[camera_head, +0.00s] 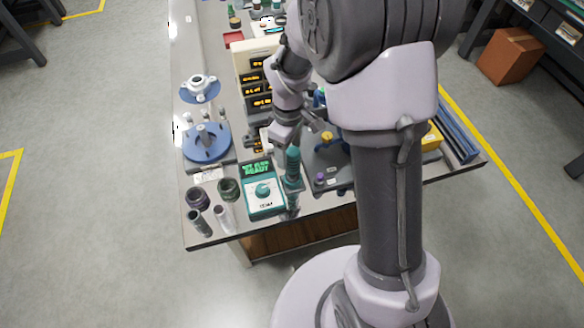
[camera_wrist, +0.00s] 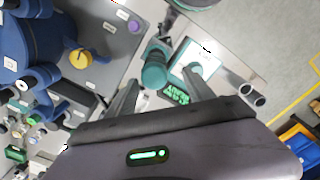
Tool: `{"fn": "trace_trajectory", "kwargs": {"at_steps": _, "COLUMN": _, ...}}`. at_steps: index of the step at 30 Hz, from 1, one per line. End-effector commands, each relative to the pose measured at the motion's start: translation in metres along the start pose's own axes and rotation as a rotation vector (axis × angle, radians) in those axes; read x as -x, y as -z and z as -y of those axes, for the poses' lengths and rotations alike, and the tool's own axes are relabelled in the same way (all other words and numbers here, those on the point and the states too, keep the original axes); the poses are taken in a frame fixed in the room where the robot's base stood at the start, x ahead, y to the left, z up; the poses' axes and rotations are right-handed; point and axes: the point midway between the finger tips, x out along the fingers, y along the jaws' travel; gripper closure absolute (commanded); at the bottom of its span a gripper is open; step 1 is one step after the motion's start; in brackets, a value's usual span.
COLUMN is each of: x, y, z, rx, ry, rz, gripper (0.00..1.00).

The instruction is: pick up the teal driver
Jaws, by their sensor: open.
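The teal driver (camera_head: 293,167) stands upright near the table's front edge, just right of a teal-and-white control box (camera_head: 264,191). In the wrist view, the driver (camera_wrist: 154,72) shows its rounded teal end, lying between the two dark fingers in the picture. My gripper (camera_wrist: 160,78) is open, with nothing between its pads that I can see held. In the head view my gripper (camera_head: 290,138) is just above and behind the driver, its fingers partly hidden. The gap between fingers and driver is hard to judge.
Left of the control box stand dark round jars (camera_head: 228,188) and grey cylinders (camera_head: 200,222). A blue round fixture (camera_head: 206,143) sits further left. A grey plate with yellow and purple knobs (camera_head: 320,180) lies right of the driver. A display stack (camera_head: 252,75) stands behind.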

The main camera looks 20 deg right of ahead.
Motion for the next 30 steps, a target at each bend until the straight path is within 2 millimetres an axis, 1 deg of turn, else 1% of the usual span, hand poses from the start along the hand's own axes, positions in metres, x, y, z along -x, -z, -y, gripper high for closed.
{"fn": "trace_trajectory", "kwargs": {"at_steps": 4, "x": -0.019, "y": -0.003, "z": -0.003, "rx": -0.002, "ry": 0.001, "rz": 0.001, "gripper": 0.38}}
{"fn": "trace_trajectory", "kwargs": {"at_steps": 9, "x": -0.052, "y": -0.006, "z": -0.006, "rx": -0.002, "ry": 0.001, "rz": 0.001, "gripper": 0.38}}
{"fn": "trace_trajectory", "kwargs": {"at_steps": 11, "x": -0.055, "y": -0.006, "z": -0.006, "rx": -0.002, "ry": 0.000, "rz": -0.001, "gripper": 0.38}}
{"fn": "trace_trajectory", "kwargs": {"at_steps": 15, "x": -0.052, "y": -0.006, "z": -0.006, "rx": -0.002, "ry": 0.000, "rz": -0.001, "gripper": 0.38}}
{"fn": "trace_trajectory", "kwargs": {"at_steps": 17, "x": -0.051, "y": -0.006, "z": -0.006, "rx": -0.002, "ry": 0.000, "rz": -0.001, "gripper": 0.48}}
{"fn": "trace_trajectory", "kwargs": {"at_steps": 18, "x": -0.051, "y": -0.006, "z": -0.006, "rx": -0.002, "ry": 0.000, "rz": -0.001, "gripper": 0.56}}
{"fn": "trace_trajectory", "kwargs": {"at_steps": 20, "x": -0.051, "y": -0.006, "z": -0.006, "rx": -0.002, "ry": 0.000, "rz": -0.001, "gripper": 0.68}}
{"fn": "trace_trajectory", "kwargs": {"at_steps": 21, "x": -0.051, "y": -0.006, "z": -0.006, "rx": -0.002, "ry": 0.000, "rz": -0.001, "gripper": 0.76}}
{"fn": "trace_trajectory", "kwargs": {"at_steps": 23, "x": -0.051, "y": -0.006, "z": -0.006, "rx": -0.002, "ry": 0.000, "rz": -0.001, "gripper": 0.88}}
{"fn": "trace_trajectory", "kwargs": {"at_steps": 24, "x": -0.051, "y": -0.006, "z": -0.006, "rx": -0.002, "ry": 0.000, "rz": -0.001, "gripper": 0.95}}
{"fn": "trace_trajectory", "kwargs": {"at_steps": 25, "x": -0.051, "y": -0.006, "z": -0.006, "rx": -0.002, "ry": 0.000, "rz": -0.001, "gripper": 1.00}}
{"fn": "trace_trajectory", "kwargs": {"at_steps": 30, "x": -0.051, "y": -0.006, "z": -0.007, "rx": -0.002, "ry": -0.001, "rz": -0.001, "gripper": 1.00}}
